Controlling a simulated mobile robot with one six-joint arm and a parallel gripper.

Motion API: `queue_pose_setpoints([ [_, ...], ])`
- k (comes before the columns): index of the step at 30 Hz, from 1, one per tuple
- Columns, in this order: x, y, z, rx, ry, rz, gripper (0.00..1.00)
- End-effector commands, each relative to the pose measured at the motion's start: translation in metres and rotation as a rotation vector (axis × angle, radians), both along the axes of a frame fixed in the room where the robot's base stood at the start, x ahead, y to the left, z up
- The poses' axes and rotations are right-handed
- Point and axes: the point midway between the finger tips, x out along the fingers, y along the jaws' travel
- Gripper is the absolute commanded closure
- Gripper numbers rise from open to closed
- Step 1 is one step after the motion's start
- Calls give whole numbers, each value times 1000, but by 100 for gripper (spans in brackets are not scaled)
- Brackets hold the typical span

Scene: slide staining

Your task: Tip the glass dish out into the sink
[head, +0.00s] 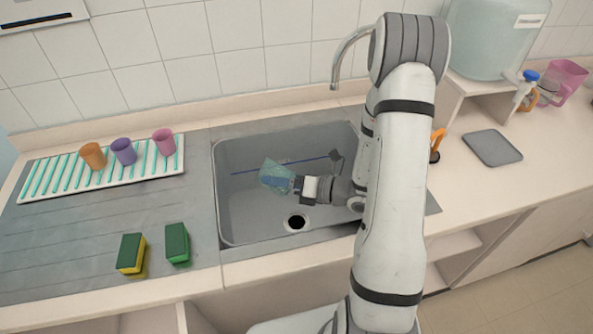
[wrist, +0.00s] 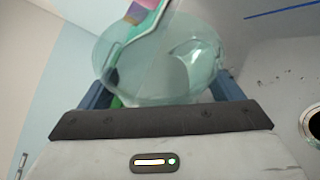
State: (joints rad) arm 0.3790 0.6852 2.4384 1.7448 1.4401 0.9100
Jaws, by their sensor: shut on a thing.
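My gripper (head: 293,185) is over the sink (head: 255,219) and shut on the glass dish (head: 274,174). The dish is clear with a faint green tint and is held steeply tilted above the basin. In the wrist view the dish (wrist: 158,62) sits between the blue fingers of my gripper (wrist: 160,95), and the background shows through it. I cannot tell whether any liquid is in it. The drain hole (head: 297,222) is below and slightly right of the dish, and also shows at the right of the wrist view (wrist: 314,122).
A tap (head: 345,55) rises behind the sink, close to my arm. A drying rack (head: 60,181) with orange, purple and pink cups is at left. A water tank (head: 497,40) and a grey mat (head: 492,148) are at right.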

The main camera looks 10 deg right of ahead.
Motion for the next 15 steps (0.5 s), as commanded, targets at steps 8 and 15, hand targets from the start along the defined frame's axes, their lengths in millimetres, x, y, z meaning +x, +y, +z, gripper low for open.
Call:
queue_pose_setpoints([
  [8, 1, -1, 4, 40, 26, 0, 43],
  [15, 1, -2, 6, 80, 56, 1, 43],
])
